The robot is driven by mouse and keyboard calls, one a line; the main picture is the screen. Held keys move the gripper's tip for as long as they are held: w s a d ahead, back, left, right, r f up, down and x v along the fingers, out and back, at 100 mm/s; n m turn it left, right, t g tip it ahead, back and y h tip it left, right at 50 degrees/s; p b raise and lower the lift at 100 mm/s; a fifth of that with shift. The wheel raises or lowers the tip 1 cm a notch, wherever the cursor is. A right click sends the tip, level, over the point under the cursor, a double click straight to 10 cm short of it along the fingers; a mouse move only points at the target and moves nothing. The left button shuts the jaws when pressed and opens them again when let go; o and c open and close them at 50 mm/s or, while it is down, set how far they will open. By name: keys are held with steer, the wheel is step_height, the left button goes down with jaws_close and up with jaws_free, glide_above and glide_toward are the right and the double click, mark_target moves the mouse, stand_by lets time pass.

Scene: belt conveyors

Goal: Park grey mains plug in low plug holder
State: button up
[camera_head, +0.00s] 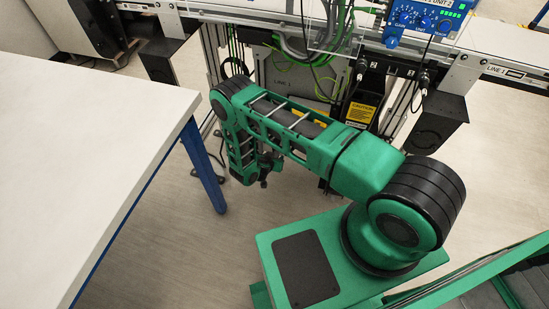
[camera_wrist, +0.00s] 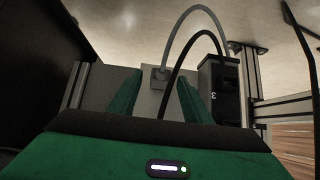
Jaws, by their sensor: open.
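In the wrist view my gripper (camera_wrist: 159,76) is open, with its two green fingers apart and nothing shut between them. Past the fingertips, and between them in the picture, a small grey plug-like block (camera_wrist: 160,73) sits against a pale plate (camera_wrist: 150,100). A grey cable arches up from it and over to the right. It looks like the grey mains plug; its prongs are hidden. I cannot tell for certain which part is the low plug holder. In the head view my wrist hangs low beside the conveyor frame; its fingers cannot be made out.
A black cable (camera_wrist: 178,62) loops close by the right finger. A black box marked 3 (camera_wrist: 217,92) and a metal frame stand to the right. In the head view, a white table (camera_head: 90,130) is left, the conveyor (camera_head: 480,65) behind, with hanging cables and a yellow caution label (camera_head: 361,112).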

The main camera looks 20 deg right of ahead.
steer(key=v, duration=0.9)
steer(key=shift+s+a+r, duration=0.15)
steer(key=shift+s, duration=0.05)
